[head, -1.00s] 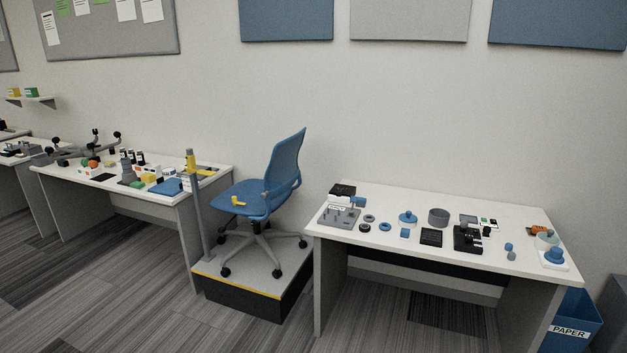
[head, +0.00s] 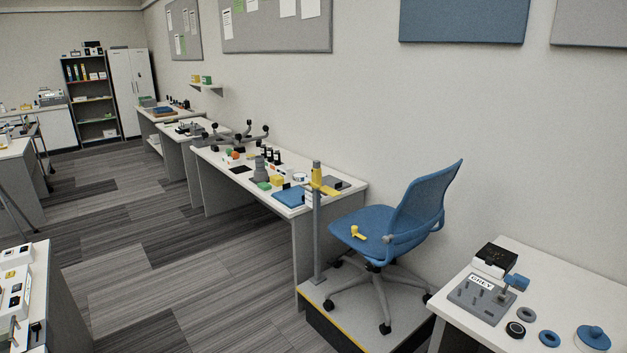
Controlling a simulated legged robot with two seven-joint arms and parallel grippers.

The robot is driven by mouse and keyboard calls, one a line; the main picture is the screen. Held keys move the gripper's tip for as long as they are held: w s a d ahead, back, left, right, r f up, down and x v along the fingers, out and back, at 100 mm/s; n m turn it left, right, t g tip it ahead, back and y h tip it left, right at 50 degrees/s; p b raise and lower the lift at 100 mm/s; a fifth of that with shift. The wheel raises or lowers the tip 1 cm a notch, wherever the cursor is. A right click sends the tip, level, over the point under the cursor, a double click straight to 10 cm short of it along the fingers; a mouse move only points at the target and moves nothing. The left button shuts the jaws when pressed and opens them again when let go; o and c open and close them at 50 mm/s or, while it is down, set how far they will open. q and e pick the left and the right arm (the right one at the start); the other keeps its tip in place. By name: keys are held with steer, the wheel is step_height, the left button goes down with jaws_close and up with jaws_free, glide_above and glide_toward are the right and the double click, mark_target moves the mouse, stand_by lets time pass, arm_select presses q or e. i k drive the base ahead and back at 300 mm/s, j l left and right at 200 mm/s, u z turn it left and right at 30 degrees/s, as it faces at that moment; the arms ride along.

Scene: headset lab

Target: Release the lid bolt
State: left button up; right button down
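I cannot make out a lid bolt in the head view. A yellow lever-like piece (head: 358,233) lies on the seat of the blue chair (head: 375,228). A grey post with a yellow top and arm (head: 317,180) stands beside the chair, on the low platform's side. Neither of my grippers is in view.
The chair stands on a low platform with a yellow edge (head: 333,325). A cluttered white table (head: 345,187) is behind it to the left. Another table (head: 560,275) with a grey peg plate (head: 487,299) is at right. Open carpet (head: 150,260) lies at left.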

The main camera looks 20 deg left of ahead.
mark_target(37, 327)
steer(key=i+j+u, duration=0.3)
steer(key=i+u, duration=0.15)
steer(key=i+j+u, duration=0.1)
steer(key=i+u, duration=0.3)
steer(key=i, duration=0.25)
steer(key=i+l+u, duration=0.1)
steer(key=i+u, duration=0.35)
steer(key=i+l+u, duration=0.4)
steer(key=i, duration=0.25)
steer(key=i+j+u, duration=0.1)
steer(key=u, duration=0.3)
steer(key=i+u, duration=0.55)
steer(key=u, duration=0.25)
steer(key=i+l+u, duration=0.15)
steer(key=u, duration=0.25)
steer(key=i+l+u, duration=0.15)
steer(key=u, duration=0.25)
steer(key=i+u, duration=0.25)
steer(key=u, duration=0.25)
steer(key=i+l+u, duration=0.15)
steer(key=u, duration=0.35)
steer(key=i+l+u, duration=0.25)
steer(key=u, duration=0.2)
